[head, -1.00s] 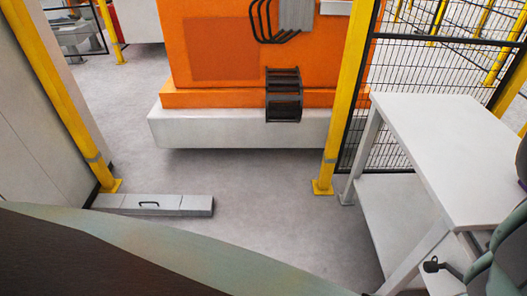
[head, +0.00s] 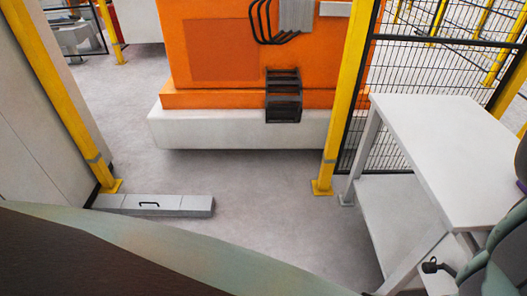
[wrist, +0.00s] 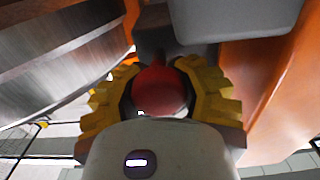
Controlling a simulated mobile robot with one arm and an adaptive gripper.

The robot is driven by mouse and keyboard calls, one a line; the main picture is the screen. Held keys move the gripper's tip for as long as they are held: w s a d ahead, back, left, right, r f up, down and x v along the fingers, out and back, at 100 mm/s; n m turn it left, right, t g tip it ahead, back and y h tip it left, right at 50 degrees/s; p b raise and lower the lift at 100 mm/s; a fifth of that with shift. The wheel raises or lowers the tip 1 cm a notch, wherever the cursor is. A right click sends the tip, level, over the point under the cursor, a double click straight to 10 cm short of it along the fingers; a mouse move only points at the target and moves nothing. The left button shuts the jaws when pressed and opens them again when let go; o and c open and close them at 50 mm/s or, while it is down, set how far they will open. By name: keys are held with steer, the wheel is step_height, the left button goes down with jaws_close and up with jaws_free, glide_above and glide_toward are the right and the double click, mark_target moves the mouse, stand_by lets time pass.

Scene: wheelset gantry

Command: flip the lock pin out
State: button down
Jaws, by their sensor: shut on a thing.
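A red rounded knob (wrist: 158,90), which looks like the end of the lock pin, sits in the middle of the wrist view. My gripper (wrist: 160,78) has its two yellow ribbed fingers closed around the knob, one on each side. A short stem shows above the knob, towards a dark grey housing (wrist: 225,18). The rest of the pin is hidden by the fingers and the knob. The head view shows neither the pin nor my gripper.
In the head view, a white table (head: 455,150) stands at right, before a mesh fence. Grey floor (head: 270,205) is clear in the middle.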

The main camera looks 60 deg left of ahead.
steer(key=shift+s+a+r, duration=0.15)
steer(key=shift+s+a, duration=0.3)
steer(key=shift+s, duration=0.05)
steer(key=c, duration=1.2)
jaws_free()
steer(key=shift+o, duration=0.9)
steer(key=shift+s+a, duration=0.1)
steer(key=shift+s, duration=0.05)
steer(key=o, duration=0.6)
steer(key=shift+c, duration=0.2)
steer(key=v, duration=1.2)
